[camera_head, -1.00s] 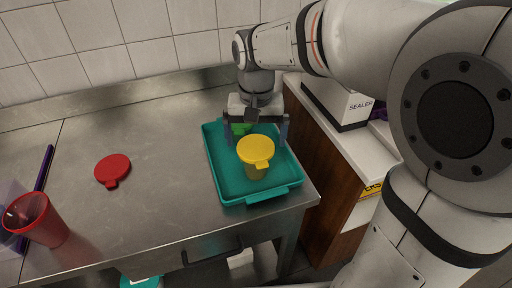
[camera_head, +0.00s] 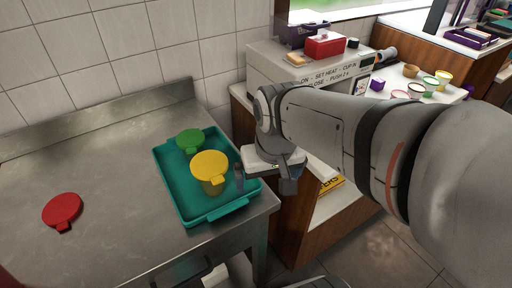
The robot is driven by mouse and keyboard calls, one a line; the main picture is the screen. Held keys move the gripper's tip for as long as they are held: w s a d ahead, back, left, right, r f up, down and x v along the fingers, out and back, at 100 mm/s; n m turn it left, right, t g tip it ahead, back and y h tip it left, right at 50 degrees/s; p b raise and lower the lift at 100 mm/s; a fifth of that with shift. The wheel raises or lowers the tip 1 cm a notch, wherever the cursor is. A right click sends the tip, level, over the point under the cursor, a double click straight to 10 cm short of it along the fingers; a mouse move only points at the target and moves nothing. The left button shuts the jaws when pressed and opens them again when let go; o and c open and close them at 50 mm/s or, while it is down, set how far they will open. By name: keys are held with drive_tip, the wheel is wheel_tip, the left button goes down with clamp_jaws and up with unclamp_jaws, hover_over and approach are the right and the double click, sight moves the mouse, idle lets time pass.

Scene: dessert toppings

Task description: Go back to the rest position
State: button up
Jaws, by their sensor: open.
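My gripper (camera_head: 268,180) hangs at the end of my arm, just right of the teal tray (camera_head: 206,219). One finger shows near the tray's right wall and the other hangs in front of the wooden cabinet. It is open with nothing seen between the fingers. In the tray stand a yellow-lidded cup (camera_head: 209,166) and a green-lidded cup (camera_head: 190,140), both upright.
A red lid (camera_head: 62,211) lies on the steel table (camera_head: 110,165). Behind my arm stands the white sealer machine (camera_head: 290,72) with a red box (camera_head: 325,44) on top. Several small cups stand on the counter at right.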

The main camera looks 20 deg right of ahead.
drive_tip(key=shift+s+d+f, duration=0.6)
drive_tip(key=shift+s+f, duration=0.15)
drive_tip(key=shift+s, duration=0.05)
drive_tip(key=shift+r, duration=0.1)
drive_tip(key=shift+s+r+p, duration=0.1)
drive_tip(key=shift+r+p, duration=1.15)
drive_tip(key=shift+r, duration=0.05)
